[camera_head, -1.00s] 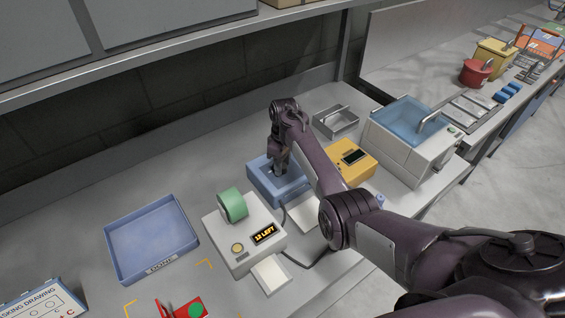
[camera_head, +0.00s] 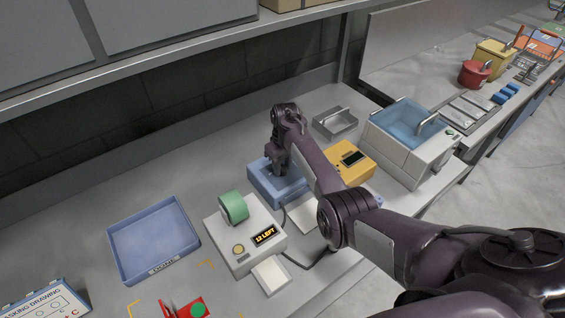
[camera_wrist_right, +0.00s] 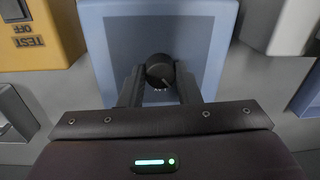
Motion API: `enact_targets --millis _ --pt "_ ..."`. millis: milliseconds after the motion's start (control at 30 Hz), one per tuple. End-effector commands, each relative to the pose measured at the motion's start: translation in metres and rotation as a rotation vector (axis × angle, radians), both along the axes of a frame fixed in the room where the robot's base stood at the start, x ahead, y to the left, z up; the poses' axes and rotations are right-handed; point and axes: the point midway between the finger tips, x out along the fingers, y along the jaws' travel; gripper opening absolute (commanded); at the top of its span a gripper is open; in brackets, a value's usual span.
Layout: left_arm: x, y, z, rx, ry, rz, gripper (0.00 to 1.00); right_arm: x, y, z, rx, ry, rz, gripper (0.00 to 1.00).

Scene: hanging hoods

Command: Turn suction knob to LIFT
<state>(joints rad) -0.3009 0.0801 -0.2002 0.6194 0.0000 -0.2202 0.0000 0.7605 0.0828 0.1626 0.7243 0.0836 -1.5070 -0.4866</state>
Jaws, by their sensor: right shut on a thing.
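The suction knob (camera_wrist_right: 160,70) is a small round black knob with a pale pointer line. It stands on the pale blue face of a box (camera_wrist_right: 205,35), which shows in the head view as a blue box (camera_head: 262,190) on the bench. My right gripper (camera_wrist_right: 159,80) has one finger on each side of the knob and is shut on it. In the head view my right gripper (camera_head: 279,168) reaches down onto the blue box and hides the knob. The lettering by the knob is partly hidden and too small to read. My left gripper is not in view.
A yellow box (camera_head: 352,165) stands right of the blue box. A white dispenser (camera_head: 258,252) with a green roll (camera_head: 233,206) stands at its front left. A blue tray (camera_head: 172,262) lies farther left. A metal tray (camera_head: 335,123) and a water bath (camera_head: 405,150) stand behind right.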

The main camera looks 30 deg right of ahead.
Motion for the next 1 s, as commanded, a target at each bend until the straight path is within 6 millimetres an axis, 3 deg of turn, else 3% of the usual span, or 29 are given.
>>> enact_targets --millis 400,1000 --pt "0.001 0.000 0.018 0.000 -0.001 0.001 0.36 0.000 0.000 0.002 0.001 0.000 -0.399 0.07" --pt "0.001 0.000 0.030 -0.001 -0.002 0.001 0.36 -0.001 0.000 0.001 0.001 0.000 -0.968 0.07"
